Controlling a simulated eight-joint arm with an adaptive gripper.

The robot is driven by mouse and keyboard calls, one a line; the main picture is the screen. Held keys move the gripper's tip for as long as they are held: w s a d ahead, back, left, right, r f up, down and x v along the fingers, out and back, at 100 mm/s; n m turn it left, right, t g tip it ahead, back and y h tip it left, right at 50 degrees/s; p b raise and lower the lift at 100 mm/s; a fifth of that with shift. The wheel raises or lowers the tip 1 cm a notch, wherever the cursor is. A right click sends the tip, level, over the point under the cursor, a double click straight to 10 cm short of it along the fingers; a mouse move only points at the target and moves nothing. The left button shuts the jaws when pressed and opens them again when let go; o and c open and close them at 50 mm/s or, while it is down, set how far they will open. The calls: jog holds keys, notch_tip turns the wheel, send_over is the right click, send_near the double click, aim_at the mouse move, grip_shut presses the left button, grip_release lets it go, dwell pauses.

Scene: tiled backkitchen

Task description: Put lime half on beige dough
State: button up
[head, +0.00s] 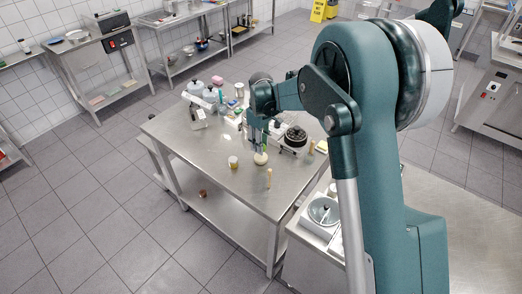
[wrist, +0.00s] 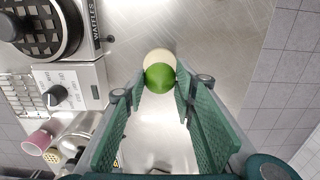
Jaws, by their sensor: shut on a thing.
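The lime half (wrist: 159,79) shows its round green rind in the wrist view, between the tips of my gripper (wrist: 161,85), which is shut on it. The beige dough (wrist: 158,56) is a pale round piece just beyond the lime half, partly hidden by it. In the head view the dough (head: 260,159) lies on the steel table, below my gripper (head: 261,148). The lime half is too small there to make out clearly. Whether the lime half touches the dough I cannot tell.
A waffle maker (wrist: 36,28) with a control knob stands left in the wrist view, near a pink cup (wrist: 38,142).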

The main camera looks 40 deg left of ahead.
jog(key=shift+f, duration=1.85)
jog(key=shift+f, duration=0.2)
jog(key=o, duration=0.9)
jog(key=shift+r, duration=0.15)
notch_tip(320, 180, up, 12)
jog(key=shift+r, duration=0.1)
